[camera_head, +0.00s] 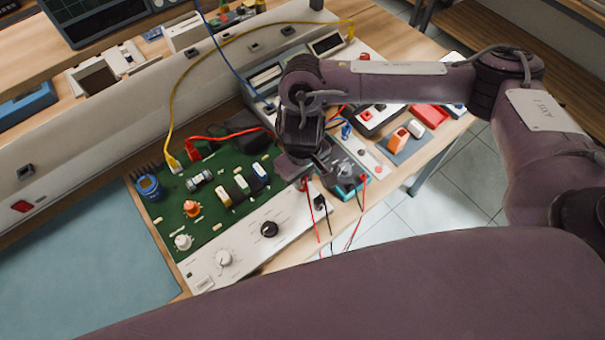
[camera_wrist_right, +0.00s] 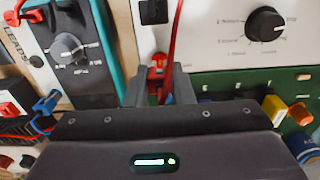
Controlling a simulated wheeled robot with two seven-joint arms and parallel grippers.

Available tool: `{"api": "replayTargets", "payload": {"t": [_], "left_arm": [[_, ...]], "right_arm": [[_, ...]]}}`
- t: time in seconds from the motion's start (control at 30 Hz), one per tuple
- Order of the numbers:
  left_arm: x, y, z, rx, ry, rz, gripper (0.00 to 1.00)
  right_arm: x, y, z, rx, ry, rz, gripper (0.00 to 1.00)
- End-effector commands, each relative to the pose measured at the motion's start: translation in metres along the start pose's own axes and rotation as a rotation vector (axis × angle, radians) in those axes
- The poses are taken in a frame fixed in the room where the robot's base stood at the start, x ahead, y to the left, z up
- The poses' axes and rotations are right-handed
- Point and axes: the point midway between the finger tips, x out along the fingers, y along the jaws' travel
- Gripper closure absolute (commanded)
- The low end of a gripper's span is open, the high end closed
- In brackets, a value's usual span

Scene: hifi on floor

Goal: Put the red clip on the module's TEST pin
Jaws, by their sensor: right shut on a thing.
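My right gripper (camera_head: 306,182) is over the right end of the white front panel, beside the grey and teal meter (camera_head: 347,183). In the right wrist view my right gripper (camera_wrist_right: 155,88) is shut on the red clip (camera_wrist_right: 158,66), whose red lead runs up out of the picture. The clip's lower end is hidden between the fingers. The module seems to be the green board (camera_head: 217,208) with the white panel (camera_head: 247,254) along its front; both also show at the right of the wrist view. I cannot make out the TEST pin. My left gripper is not in view.
The meter (camera_wrist_right: 72,45) stands close left of my fingers in the wrist view. A yellow cable (camera_head: 172,105) arches above the board. Red and black leads hang past the bench's front edge. A blue-grey mat (camera_head: 80,255) at the left is clear.

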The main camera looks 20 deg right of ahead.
Motion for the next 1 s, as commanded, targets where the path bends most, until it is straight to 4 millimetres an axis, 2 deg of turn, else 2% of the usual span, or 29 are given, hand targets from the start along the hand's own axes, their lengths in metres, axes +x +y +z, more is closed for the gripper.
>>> {"api": "replayTargets", "payload": {"t": [1.0], "left_arm": [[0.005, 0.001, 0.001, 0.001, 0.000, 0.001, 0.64]], "right_arm": [[0.013, 0.000, 0.000, 0.000, 0.000, -0.001, 0.95]]}}
